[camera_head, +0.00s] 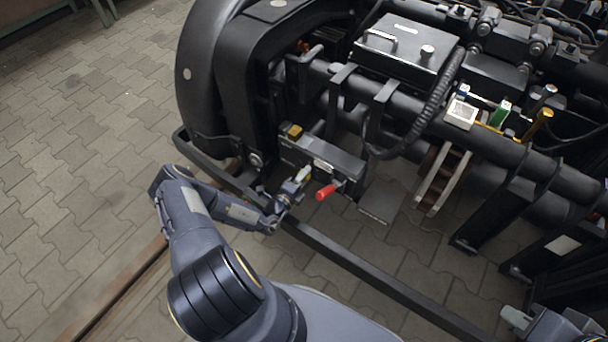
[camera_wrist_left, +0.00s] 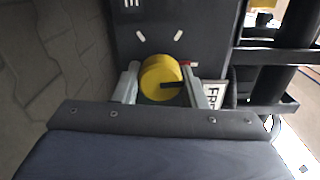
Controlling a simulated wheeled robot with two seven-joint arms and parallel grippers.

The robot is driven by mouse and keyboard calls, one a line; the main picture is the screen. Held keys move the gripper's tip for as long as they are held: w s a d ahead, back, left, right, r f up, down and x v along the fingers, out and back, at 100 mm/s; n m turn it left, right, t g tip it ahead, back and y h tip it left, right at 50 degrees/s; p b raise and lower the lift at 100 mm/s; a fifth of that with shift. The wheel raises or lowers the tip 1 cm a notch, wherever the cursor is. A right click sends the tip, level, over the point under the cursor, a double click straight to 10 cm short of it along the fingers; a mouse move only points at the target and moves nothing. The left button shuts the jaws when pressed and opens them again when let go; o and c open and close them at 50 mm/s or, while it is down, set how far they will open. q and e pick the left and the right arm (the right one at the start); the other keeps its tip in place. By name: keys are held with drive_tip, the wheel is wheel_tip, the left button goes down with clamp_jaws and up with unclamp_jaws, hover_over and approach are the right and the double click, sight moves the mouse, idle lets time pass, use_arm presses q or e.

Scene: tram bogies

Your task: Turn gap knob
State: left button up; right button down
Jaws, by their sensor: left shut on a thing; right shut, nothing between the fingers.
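The gap knob (camera_wrist_left: 158,72) is a round yellow knob on a dark box face, with a black pointer line pointing right in the left wrist view. My left gripper (camera_wrist_left: 160,84) is shut on it, one pale finger on each side. White tick marks (camera_wrist_left: 178,35) and a small red mark lie around the knob. My right gripper (camera_head: 516,318) is shut and empty at the bottom right, partly cut off.
A red handle (camera_head: 326,191) sticks out just right of my left gripper. A black rail (camera_head: 370,280) runs below it. A white label (camera_wrist_left: 213,95) sits right of the knob. A grey device and a green block (camera_head: 501,114) lie on the bogie. Paved floor (camera_head: 80,150) at left is free.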

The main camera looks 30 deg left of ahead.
use_arm(q)
drive_tip(key=shift+f+m, duration=0.1)
drive_tip(key=shift+m, duration=0.4)
drive_tip(key=o, duration=1)
drive_tip(key=s, duration=0.2)
drive_tip(key=s+p, duration=0.1)
drive_tip(key=s, duration=0.2)
drive_tip(key=s+p, duration=0.1)
drive_tip(key=s, duration=0.2)
drive_tip(key=shift+a, duration=0.3)
drive_tip(key=shift+w, duration=0.1)
